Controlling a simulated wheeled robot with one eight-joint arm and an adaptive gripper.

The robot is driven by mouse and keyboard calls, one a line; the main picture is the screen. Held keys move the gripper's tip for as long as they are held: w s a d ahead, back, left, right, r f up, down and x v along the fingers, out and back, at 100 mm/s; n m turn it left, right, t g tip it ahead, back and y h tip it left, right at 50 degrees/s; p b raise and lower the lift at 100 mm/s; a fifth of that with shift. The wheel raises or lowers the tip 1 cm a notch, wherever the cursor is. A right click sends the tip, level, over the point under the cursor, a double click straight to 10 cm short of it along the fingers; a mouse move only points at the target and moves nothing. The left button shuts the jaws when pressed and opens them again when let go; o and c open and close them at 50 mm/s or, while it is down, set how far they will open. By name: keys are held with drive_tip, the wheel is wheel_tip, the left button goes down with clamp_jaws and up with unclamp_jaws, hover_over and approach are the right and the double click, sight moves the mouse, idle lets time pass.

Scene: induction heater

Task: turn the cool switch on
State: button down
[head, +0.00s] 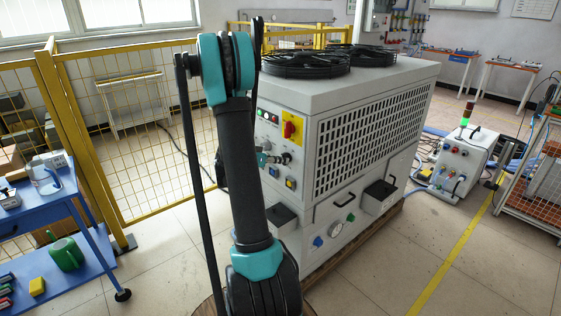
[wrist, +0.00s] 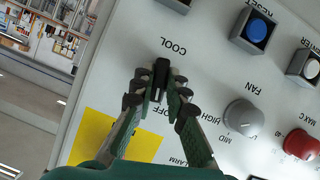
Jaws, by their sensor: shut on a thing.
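The cool switch (wrist: 161,70) is a black lever knob on the light grey panel in the wrist view. The word COOL shows upside down just above it, and an OFF label shows below, partly covered by my gripper. My gripper (wrist: 157,91) has one dark finger on each side of the knob and is shut on it. The knob stands nearly upright in the picture, leaning slightly. In the head view my gripper (head: 272,158) is at the machine's control face, partly behind my arm. The switch is hidden there.
Near the switch are a blue RESET button (wrist: 257,30), a grey FAN knob (wrist: 243,115), a red knob (wrist: 301,143) and a yellow plate (wrist: 95,135). A yellow fence (head: 130,130) and blue cart (head: 50,205) are at left.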

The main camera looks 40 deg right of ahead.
drive_tip(key=shift+m+t, duration=1)
drive_tip(key=shift+m, duration=0.4)
drive_tip(key=c, duration=1.5)
unclamp_jaws()
drive_tip(key=shift+d, duration=0.1)
drive_tip(key=shift+c, duration=0.2)
drive_tip(key=v, duration=1.2)
drive_tip(key=shift+s, duration=0.15)
drive_tip(key=shift+o, duration=0.5)
